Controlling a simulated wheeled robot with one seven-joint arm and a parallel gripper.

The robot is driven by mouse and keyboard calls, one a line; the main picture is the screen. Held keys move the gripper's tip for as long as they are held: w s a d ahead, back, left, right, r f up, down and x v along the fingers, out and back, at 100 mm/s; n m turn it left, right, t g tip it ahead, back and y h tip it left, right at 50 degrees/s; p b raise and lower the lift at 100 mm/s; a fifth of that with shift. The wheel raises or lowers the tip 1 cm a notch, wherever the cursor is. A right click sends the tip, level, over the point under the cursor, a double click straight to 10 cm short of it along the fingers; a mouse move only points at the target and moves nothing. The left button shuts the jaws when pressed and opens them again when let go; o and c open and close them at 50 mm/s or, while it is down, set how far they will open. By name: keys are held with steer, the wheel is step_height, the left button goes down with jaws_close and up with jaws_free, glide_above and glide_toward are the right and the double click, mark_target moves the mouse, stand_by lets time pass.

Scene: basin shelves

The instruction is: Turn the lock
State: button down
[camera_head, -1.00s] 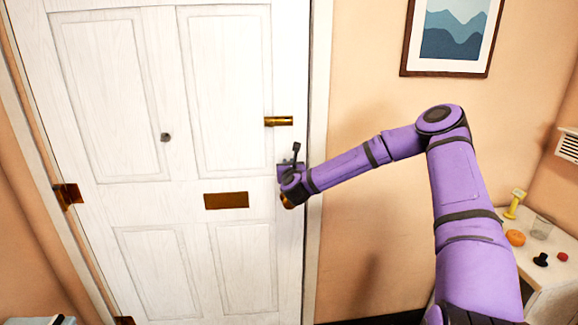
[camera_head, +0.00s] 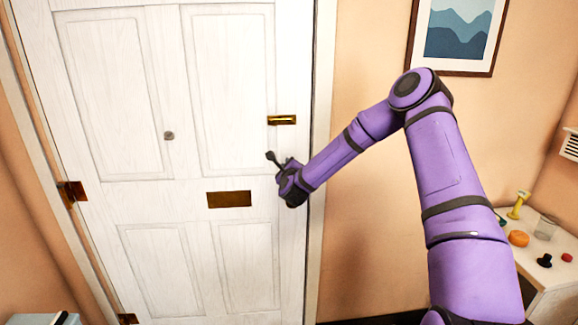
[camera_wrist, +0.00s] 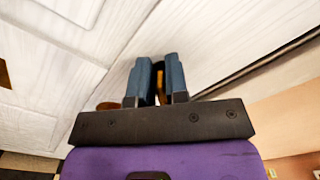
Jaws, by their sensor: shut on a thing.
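The white door (camera_head: 160,100) fills the left of the head view and looks closed. My gripper (camera_head: 284,180) is at the door's right edge, below a brass fitting (camera_head: 282,120). In the wrist view my gripper's two blue-grey fingers (camera_wrist: 160,75) are shut on a small brass part of the lock (camera_wrist: 161,88). Only a sliver of the lock shows between the fingers. A rounded brown-brass piece (camera_wrist: 108,106) shows just left of them. In the head view my gripper hides the lock.
A brass letter plate (camera_head: 229,199) is left of my gripper. The door frame (camera_head: 322,130) is close on the right. A side table (camera_head: 540,280) with small objects stands at the lower right. A framed picture (camera_head: 458,30) hangs above my arm.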

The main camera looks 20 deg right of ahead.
steer(key=n, duration=0.4)
steer(key=shift+a+f, duration=0.2)
steer(key=shift+f, duration=0.1)
steer(key=shift+f+n, duration=0.15)
steer(key=shift+n, duration=0.75)
steer(key=shift+f+n, duration=0.15)
steer(key=shift+n, duration=0.75)
steer(key=c, duration=1.2)
jaws_free()
steer(key=shift+o, duration=0.2)
steer(key=v, duration=1)
steer(key=shift+s, duration=0.35)
steer(key=shift+a, duration=0.1)
